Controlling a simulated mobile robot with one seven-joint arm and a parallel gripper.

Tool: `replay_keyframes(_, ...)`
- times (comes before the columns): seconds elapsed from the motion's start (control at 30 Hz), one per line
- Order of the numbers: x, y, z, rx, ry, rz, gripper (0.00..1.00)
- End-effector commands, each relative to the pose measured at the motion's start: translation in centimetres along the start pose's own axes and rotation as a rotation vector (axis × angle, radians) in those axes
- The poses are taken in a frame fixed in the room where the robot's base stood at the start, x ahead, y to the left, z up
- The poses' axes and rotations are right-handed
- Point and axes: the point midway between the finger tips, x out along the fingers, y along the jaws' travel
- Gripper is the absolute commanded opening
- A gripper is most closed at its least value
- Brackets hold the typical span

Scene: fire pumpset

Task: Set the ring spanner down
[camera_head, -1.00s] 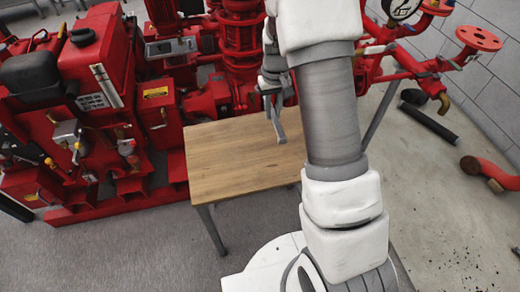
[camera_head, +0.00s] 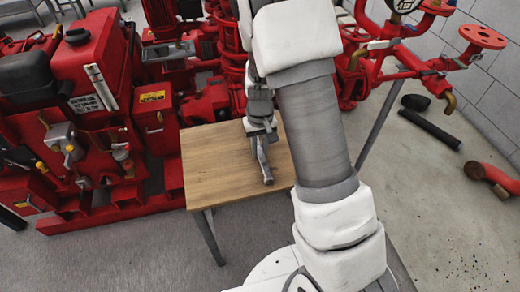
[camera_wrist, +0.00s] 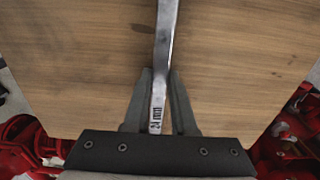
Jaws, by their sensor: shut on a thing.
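The ring spanner (camera_wrist: 164,50) is a grey metal bar with size markings near the jaws in the wrist view. My gripper (camera_wrist: 160,88) is shut on its shaft. The spanner's far end runs out of the top of the wrist view. In the head view my gripper (camera_head: 258,138) is over the wooden table (camera_head: 213,165), and the spanner (camera_head: 264,165) extends from it toward the table's front edge. I cannot tell whether the spanner touches the tabletop.
The red pumpset (camera_head: 105,130) stands behind and left of the table. Red pipework with a gauge (camera_head: 403,5) is at the back right. The table's left part is bare.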

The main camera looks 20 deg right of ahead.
Motion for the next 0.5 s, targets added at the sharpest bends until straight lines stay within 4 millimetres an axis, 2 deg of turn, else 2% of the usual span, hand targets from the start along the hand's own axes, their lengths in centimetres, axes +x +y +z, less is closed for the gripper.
replay_keyframes(0.17,0.35,0.01,-0.04,0.000,0.001,0.000,0.00)
replay_keyframes(0.2,0.27,0.01,-0.01,0.000,0.000,0.000,0.30)
replay_keyframes(0.3,0.24,0.01,-0.01,0.000,0.000,0.000,0.48)
replay_keyframes(0.33,0.24,0.01,-0.01,0.000,0.000,0.000,0.53)
replay_keyframes(0.37,0.24,0.01,-0.01,0.000,0.000,0.000,0.54)
replay_keyframes(0.5,0.24,0.00,-0.01,0.000,0.000,0.000,0.54)
